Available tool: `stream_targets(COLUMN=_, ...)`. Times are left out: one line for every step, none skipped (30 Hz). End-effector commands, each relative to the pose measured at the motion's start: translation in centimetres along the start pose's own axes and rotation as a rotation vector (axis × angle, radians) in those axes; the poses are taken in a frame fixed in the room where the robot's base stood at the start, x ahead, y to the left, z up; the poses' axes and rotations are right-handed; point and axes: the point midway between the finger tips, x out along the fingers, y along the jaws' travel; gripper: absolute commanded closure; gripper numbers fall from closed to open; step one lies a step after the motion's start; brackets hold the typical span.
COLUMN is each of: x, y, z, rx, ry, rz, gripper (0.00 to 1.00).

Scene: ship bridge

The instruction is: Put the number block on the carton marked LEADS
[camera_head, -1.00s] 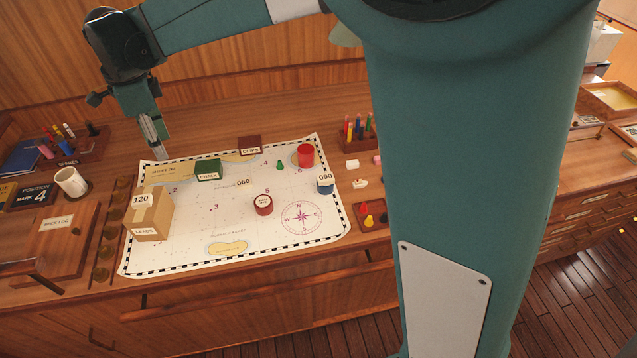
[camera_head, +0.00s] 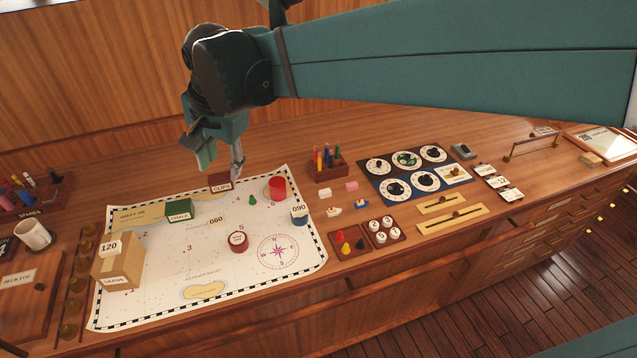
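The carton marked LEADS (camera_head: 119,270) is a tan box standing at the left of the chart; a white label reading 120 (camera_head: 110,247) shows at its top. No single thing is clearly the number block: a small tray at the right of the chart holds several white numbered pieces (camera_head: 380,232), and a blue round piece marked 090 (camera_head: 299,217) stands at the chart's right edge. My gripper (camera_head: 220,165) points down above the back of the chart, close to the dark red CLIPS box (camera_head: 221,182). Its fingers are apart with nothing seen between them.
The chart (camera_head: 200,270) also bears a green CHALK box (camera_head: 179,210), a red cup (camera_head: 278,188) and a dark red round piece (camera_head: 238,241). A pen holder (camera_head: 327,168) and a dial panel (camera_head: 400,178) stand to the right. A mug (camera_head: 35,235) is at the left.

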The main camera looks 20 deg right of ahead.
Motion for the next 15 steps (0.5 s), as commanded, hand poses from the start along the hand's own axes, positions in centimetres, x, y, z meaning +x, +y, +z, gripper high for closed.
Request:
stream_targets(x=-0.4, y=1.4, z=-0.4, rx=-0.022, ry=0.009, rz=-0.006, gripper=0.61)
stream_targets(x=-0.6, y=2.1, z=-0.6, rx=-0.039, ry=0.014, rz=-0.011, gripper=0.61)
stream_targets(x=-0.8, y=3.0, z=-0.8, rx=-0.062, ry=0.022, rz=-0.017, gripper=0.61)
stream_targets(x=-1.0, y=3.7, z=-0.9, rx=-0.079, ry=0.028, rz=-0.021, gripper=0.61)
stream_targets(x=-1.1, y=4.4, z=-1.1, rx=-0.096, ry=0.034, rz=-0.025, gripper=0.61)
stream_targets(x=-1.4, y=5.3, z=-1.3, rx=-0.119, ry=0.041, rz=-0.03, gripper=0.61)
stream_targets(x=-1.5, y=6.0, z=-1.4, rx=-0.137, ry=0.048, rz=-0.033, gripper=0.61)
stream_targets(x=-1.7, y=6.7, z=-1.6, rx=-0.154, ry=0.055, rz=-0.037, gripper=0.61)
stream_targets(x=-1.9, y=7.6, z=-1.8, rx=-0.177, ry=0.063, rz=-0.041, gripper=0.61)
stream_targets(x=-2.0, y=8.3, z=-1.8, rx=-0.195, ry=0.07, rz=-0.044, gripper=0.61)
stream_targets(x=-2.1, y=9.0, z=-1.9, rx=-0.211, ry=0.076, rz=-0.047, gripper=0.61)
stream_targets(x=-2.2, y=9.9, z=-2.0, rx=-0.234, ry=0.086, rz=-0.051, gripper=0.61)
stream_targets(x=-2.3, y=10.6, z=-2.1, rx=-0.251, ry=0.094, rz=-0.053, gripper=0.61)
stream_targets(x=-2.4, y=11.3, z=-2.1, rx=-0.27, ry=0.1, rz=-0.055, gripper=0.61)
stream_targets(x=-2.5, y=12.2, z=-2.2, rx=-0.293, ry=0.11, rz=-0.057, gripper=0.61)
